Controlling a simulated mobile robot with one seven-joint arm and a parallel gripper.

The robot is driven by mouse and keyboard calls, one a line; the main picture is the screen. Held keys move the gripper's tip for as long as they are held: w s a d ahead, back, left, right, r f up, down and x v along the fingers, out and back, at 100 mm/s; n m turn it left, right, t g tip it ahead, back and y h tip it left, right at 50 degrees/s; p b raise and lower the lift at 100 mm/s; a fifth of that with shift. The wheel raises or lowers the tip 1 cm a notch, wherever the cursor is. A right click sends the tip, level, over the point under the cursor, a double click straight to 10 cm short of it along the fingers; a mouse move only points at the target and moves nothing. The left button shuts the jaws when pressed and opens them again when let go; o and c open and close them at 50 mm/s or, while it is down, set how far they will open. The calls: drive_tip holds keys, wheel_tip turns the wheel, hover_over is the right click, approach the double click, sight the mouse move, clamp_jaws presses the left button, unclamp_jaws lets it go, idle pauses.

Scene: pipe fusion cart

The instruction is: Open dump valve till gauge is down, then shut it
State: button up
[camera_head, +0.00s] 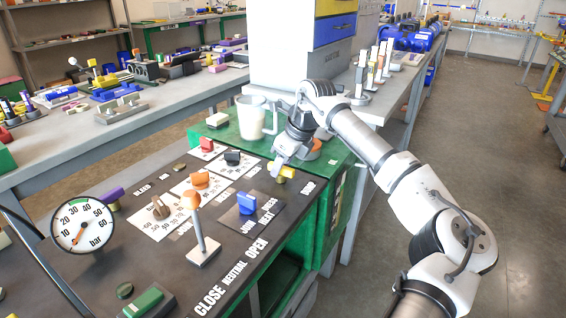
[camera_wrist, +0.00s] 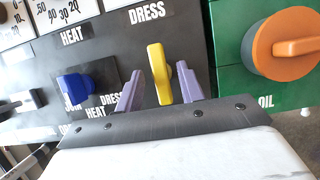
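The yellow valve handle (camera_wrist: 159,72) stands between my two purple fingers in the wrist view, below the DRESS label. A dark gap shows on each side of it. My gripper (camera_wrist: 160,88) is open around the handle and does not visibly pinch it. In the head view the yellow handle (camera_head: 286,171) shows at the panel's far right edge, with my gripper (camera_head: 278,168) over it, partly hidden. I cannot read a dump label beside it. The round white pressure gauge (camera_head: 82,223), marked in bar, is at left. Its orange needle points down-left, near the scale's low end.
The dark panel (camera_head: 140,237) also carries a blue knob (camera_head: 246,203), an orange-topped lever (camera_head: 200,232), and other knobs. An orange knob (camera_wrist: 290,43) on green is right of my fingers. The floor at right is open.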

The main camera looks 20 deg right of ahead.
clamp_jaws()
drive_tip(key=shift+r+p, duration=0.1)
drive_tip(key=shift+p, duration=0.2)
drive_tip(key=shift+n, duration=0.6)
unclamp_jaws()
drive_tip(key=shift+d, duration=0.1)
drive_tip(key=v, duration=1.3)
drive_tip(key=shift+d+r, duration=0.25)
drive_tip(key=shift+r, duration=0.05)
drive_tip(key=shift+w, duration=0.15)
